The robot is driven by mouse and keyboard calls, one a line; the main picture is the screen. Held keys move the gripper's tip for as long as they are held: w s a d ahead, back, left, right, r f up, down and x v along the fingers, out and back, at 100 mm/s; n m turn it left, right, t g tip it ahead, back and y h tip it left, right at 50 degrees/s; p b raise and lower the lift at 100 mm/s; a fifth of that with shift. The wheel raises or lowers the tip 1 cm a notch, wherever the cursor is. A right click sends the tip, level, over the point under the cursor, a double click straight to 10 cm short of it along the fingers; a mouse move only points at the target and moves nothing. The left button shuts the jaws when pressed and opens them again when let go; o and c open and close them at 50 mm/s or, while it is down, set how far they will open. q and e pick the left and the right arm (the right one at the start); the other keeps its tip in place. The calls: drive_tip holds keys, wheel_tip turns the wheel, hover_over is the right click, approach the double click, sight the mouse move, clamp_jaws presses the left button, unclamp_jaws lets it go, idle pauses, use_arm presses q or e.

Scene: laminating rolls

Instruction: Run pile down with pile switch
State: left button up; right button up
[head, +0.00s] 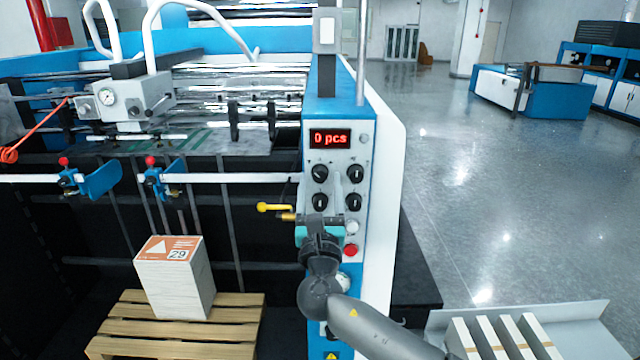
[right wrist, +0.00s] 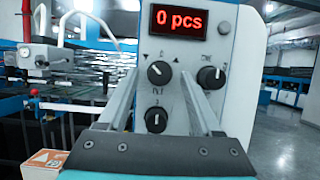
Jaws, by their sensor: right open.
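The control panel shows a red "0 pcs" display (head: 330,139) above several black knobs. The upper left knob (head: 319,172) has up and down triangle marks beside it in the right wrist view (right wrist: 160,73); I take it as the pile switch, though its label is hard to read. My right gripper (head: 320,192) is in front of the left knobs. Its open fingers (right wrist: 157,78) flank the upper left knob, with no clear contact. The pile (head: 174,289), a white stack with an orange "29" top sheet, stands on a wooden pallet (head: 115,328). My left gripper is out of view.
A yellow-handled valve (head: 274,207) sticks out left of the panel. A red button (head: 350,250) sits below the knobs, near my right wrist. A grey tray (head: 590,312) with white stacks is at lower right. The floor (head: 470,210) to the right is open.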

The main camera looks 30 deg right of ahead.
drive_tip(key=shift+c, duration=0.3)
clamp_jaws()
drive_tip(key=shift+m, duration=0.3)
drive_tip(key=shift+a+f+m+g+h+b, duration=0.1)
drive_tip(key=shift+m+g+h+b, duration=0.4)
drive_tip(key=shift+m+b, duration=0.55)
drive_tip(key=m+g+h+b, duration=0.1)
drive_tip(key=m, duration=0.2)
drive_tip(key=shift+w+a+m+h, duration=0.1)
drive_tip(key=shift+m+h, duration=0.2)
drive_tip(key=shift+m, duration=0.05)
drive_tip(key=shift+a+r+m+g+h+b, duration=0.15)
drive_tip(key=shift+m+g+h+b, duration=0.35)
drive_tip(key=shift+m, duration=1.05)
drive_tip(key=shift+r+m+g+h+b, duration=0.15)
drive_tip(key=shift+m+g+b, duration=0.3)
drive_tip(key=shift+m+g, duration=0.8)
drive_tip(key=shift+m+t, duration=0.25)
drive_tip(key=shift+m, duration=0.15)
